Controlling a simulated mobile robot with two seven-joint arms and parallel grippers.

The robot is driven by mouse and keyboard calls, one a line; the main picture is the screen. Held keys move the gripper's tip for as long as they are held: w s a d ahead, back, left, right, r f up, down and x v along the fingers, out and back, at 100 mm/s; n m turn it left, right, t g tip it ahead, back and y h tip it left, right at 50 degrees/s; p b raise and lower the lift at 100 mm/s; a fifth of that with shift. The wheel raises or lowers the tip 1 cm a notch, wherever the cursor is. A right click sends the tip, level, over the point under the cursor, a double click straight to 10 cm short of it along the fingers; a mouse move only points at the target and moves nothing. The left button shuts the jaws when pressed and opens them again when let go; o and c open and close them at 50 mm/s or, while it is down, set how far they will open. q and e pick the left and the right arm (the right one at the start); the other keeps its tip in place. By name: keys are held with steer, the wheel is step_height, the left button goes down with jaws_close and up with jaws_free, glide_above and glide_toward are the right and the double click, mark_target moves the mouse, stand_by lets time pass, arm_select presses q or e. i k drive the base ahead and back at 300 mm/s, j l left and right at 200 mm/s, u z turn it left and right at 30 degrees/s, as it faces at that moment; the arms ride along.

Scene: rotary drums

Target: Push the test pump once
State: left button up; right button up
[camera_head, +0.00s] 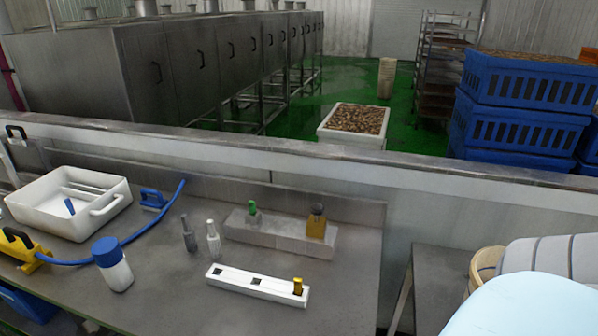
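Nothing in view is labelled as the test pump. On the metal table, an amber bottle with a dark top (317,222) stands upright at the right end of a low grey block (275,239). A small green-topped bottle (252,212) stands toward the block's left end. Two slim grey bottles, one darker (188,235) and one lighter (213,241), stand left of the block. A white strip holder (240,280) with dark square openings lies in front, with a yellow piece (298,286) upright at its right end. Neither of my grippers is in view.
A white tub (104,211), a blue-capped white bottle (112,264), a blue hose (140,231) and a yellow black-handled device (38,258) occupy the table's left. A low wall (300,150) runs behind.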

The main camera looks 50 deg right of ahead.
mark_target(316, 211)
steer(key=z, duration=1.6)
